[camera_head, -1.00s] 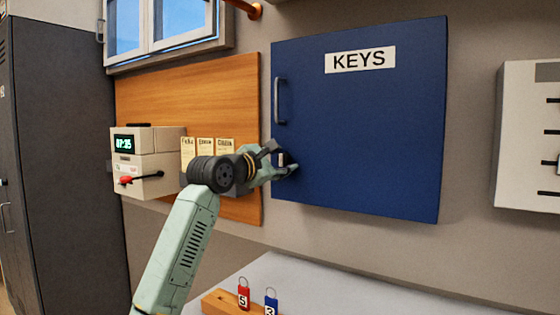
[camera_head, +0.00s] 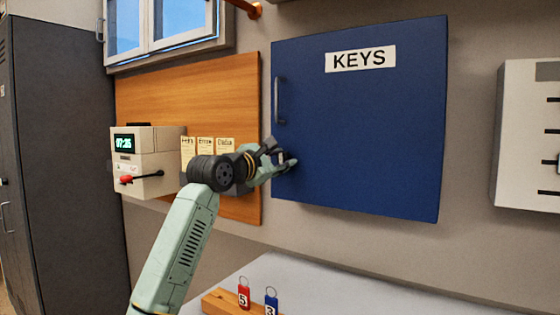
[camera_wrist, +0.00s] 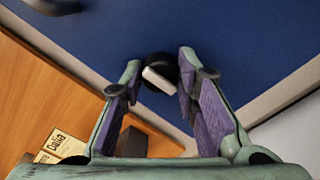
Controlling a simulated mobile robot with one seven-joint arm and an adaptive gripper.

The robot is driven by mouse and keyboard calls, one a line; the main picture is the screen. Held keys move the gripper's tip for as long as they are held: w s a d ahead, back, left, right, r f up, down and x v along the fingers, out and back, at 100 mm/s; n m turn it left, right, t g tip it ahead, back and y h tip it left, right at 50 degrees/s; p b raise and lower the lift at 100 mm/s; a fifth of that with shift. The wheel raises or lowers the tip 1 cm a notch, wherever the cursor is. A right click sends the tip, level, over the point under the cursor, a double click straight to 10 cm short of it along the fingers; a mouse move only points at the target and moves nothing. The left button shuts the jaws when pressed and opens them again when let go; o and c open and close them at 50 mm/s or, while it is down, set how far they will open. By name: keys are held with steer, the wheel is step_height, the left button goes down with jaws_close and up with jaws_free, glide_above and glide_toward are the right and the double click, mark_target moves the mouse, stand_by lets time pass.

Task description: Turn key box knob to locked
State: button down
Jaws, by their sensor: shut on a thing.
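The blue key box (camera_head: 370,120), marked KEYS, hangs on the wall with its door shut. Its knob shows in the wrist view as a dark round base with a pale bar (camera_wrist: 158,79) across it, slanted in the picture. In the head view the knob is mostly hidden by my gripper (camera_head: 281,158), at the box's lower left below the door handle (camera_head: 279,101). In the wrist view, my gripper (camera_wrist: 160,70) has its fingertips on either side of the knob and is shut on it. No lock marking is readable.
A wooden board (camera_head: 190,85) with paper notes (camera_head: 205,147) and a beige clock device (camera_head: 146,160) are left of the box. Below is a pale counter with a wooden rack (camera_head: 225,300) of red and blue key tags. A white panel (camera_head: 530,135) hangs at right.

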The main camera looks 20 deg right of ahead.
steer(key=n, duration=0.4)
steer(key=shift+b, duration=0.3)
steer(key=n+b, duration=0.1)
steer(key=n, duration=0.3)
steer(key=shift+n, duration=0.3)
steer(key=n+b, duration=0.2)
steer(key=n, duration=0.2)
steer(key=shift+w+a, duration=0.1)
steer(key=shift+n+b, duration=0.8)
steer(key=shift+n, duration=1.4)
steer(key=c, duration=1.2)
jaws_free()
steer(key=shift+c, duration=0.2)
